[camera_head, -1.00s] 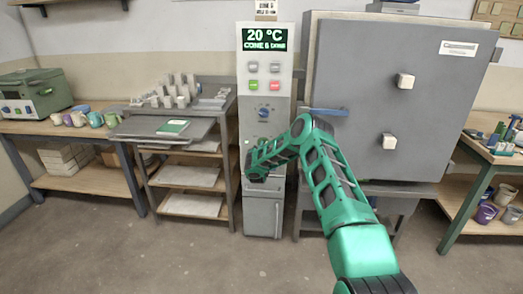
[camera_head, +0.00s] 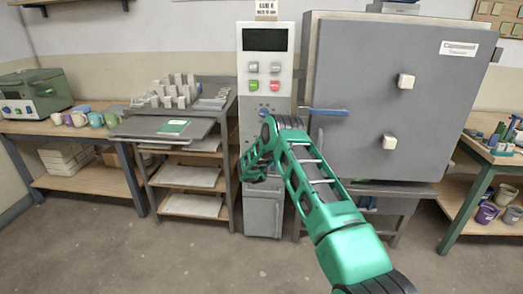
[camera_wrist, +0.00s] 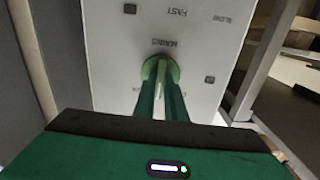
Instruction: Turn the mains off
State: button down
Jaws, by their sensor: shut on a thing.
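The control panel (camera_head: 250,90) stands upright left of the kiln, and its display (camera_head: 265,40) is dark and blank. In the wrist view, my gripper (camera_wrist: 161,84) has both green fingers closed together at the round green mains switch (camera_wrist: 148,67), beside the label MAINS (camera_wrist: 165,43). The fingers are shut on the switch and cover most of it.
The grey kiln (camera_head: 365,90) with a blue handle (camera_head: 325,112) is right of the panel. A shelf rack (camera_head: 190,150) stands close on the left. Worktables (camera_head: 90,125) are at both sides. The floor in front is clear.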

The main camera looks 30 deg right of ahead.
jog(key=shift+w+a+r+n, duration=0.1)
jog(key=shift+a+n, duration=0.05)
jog(key=shift+n, duration=1.4)
jog(key=shift+w+a+f+n, duration=0.1)
jog(key=shift+a+n, duration=0.05)
jog(key=shift+n, duration=1.35)
jog(key=shift+w+a+r+n, duration=0.1)
jog(key=shift+a+n, duration=0.05)
jog(key=shift+n, duration=1.4)
jog(key=shift+a, duration=0.1)
jog(key=c, duration=1.8)
grip_release()
jog(key=shift+s+d, duration=0.15)
jog(key=shift+d, duration=0.1)
jog(key=shift+s, duration=0.1)
jog(key=v, duration=1)
jog(key=shift+a, duration=0.3)
